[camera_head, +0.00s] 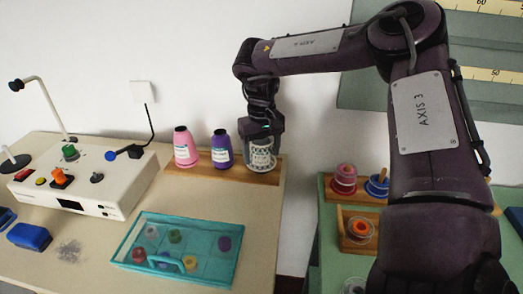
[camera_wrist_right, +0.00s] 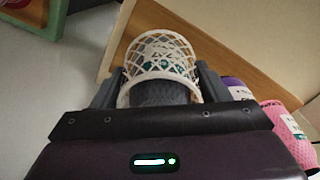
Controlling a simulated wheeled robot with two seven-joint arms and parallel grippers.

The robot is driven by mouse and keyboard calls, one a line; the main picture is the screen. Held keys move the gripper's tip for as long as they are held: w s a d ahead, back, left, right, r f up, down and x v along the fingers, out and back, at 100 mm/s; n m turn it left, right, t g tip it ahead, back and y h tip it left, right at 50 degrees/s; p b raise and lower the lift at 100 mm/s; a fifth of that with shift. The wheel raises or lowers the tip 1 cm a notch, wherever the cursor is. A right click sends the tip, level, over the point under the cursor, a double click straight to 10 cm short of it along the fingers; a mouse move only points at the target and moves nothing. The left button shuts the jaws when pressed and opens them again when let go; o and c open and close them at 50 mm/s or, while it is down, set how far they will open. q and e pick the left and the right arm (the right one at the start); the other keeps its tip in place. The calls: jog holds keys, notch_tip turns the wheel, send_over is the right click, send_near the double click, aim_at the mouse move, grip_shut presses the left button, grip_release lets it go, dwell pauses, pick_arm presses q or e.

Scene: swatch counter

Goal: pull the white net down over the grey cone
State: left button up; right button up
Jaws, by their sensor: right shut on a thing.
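The white net (camera_head: 262,160) is around the grey cone, which stands at the right end of a wooden rack. The net also shows in the right wrist view (camera_wrist_right: 184,62) as an open mesh sleeve with thick rims. In that view the grey cone (camera_wrist_right: 165,93) shows dark inside it, with a pale, green-marked label behind the mesh. My right gripper (camera_head: 262,140) is above the cone, pointing down. Its two fingers (camera_wrist_right: 155,88) are on opposite sides of the net, shut on it. The cone's top is hidden by the gripper in the head view. My left gripper is out of view.
A purple cone (camera_head: 221,151) and a pink cone (camera_head: 186,150) stand just left on the wooden rack (camera_head: 240,176). A teal lidded box (camera_head: 140,258) lies in front. A white control device (camera_head: 115,175) is at left. Green counter with spools stands right, across a gap.

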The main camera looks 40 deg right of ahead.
jog(key=o, duration=1)
notch_tip(320, 180, up, 8)
jog(key=shift+f, duration=0.1)
dwell(0.7)
